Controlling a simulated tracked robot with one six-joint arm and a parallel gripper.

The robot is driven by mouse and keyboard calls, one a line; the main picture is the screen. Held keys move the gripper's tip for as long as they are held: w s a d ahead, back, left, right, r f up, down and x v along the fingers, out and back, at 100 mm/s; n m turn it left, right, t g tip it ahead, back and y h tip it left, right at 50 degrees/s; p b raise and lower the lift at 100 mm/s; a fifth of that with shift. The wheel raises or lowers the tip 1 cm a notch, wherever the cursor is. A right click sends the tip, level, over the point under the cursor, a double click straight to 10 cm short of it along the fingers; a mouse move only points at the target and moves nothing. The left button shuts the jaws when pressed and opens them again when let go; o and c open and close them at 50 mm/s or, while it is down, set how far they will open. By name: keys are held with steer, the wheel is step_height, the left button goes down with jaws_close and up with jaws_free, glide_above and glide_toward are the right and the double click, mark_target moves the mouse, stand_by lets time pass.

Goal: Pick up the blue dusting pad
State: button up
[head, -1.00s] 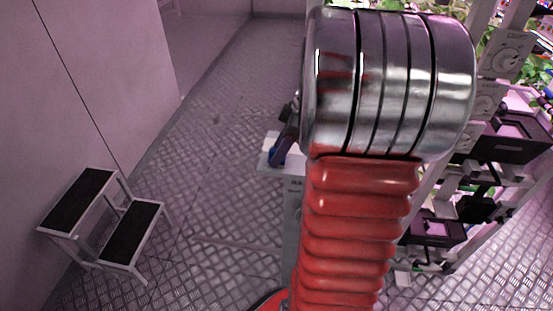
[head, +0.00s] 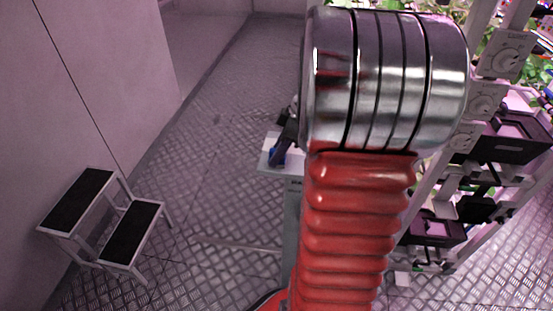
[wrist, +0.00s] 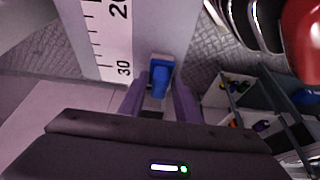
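The blue dusting pad (wrist: 161,78) shows in the wrist view just ahead of my gripper (wrist: 160,98), on a pale surface beside a printed scale. The two fingers of my gripper stand apart, one on each side of the pad's near end, with a pale gap visible between them. I cannot tell whether either finger touches the pad. In the head view a small blue part (head: 277,155) shows at the pale stand, beside the dark end of my arm. My arm hides much of that spot.
A pale stand top (head: 266,165) lies under that spot. A two-step stool (head: 130,232) stands at the left wall. Racks with plants and dark boxes (head: 512,140) are at the right. In the wrist view, a compartmented container (wrist: 228,102) holds small coloured items. The floor at centre left is clear.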

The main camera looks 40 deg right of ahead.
steer(key=c, duration=0.6)
step_height(320, 180, up, 10)
steer(key=shift+r, duration=0.1)
stand_by(0.4)
stand_by(0.4)
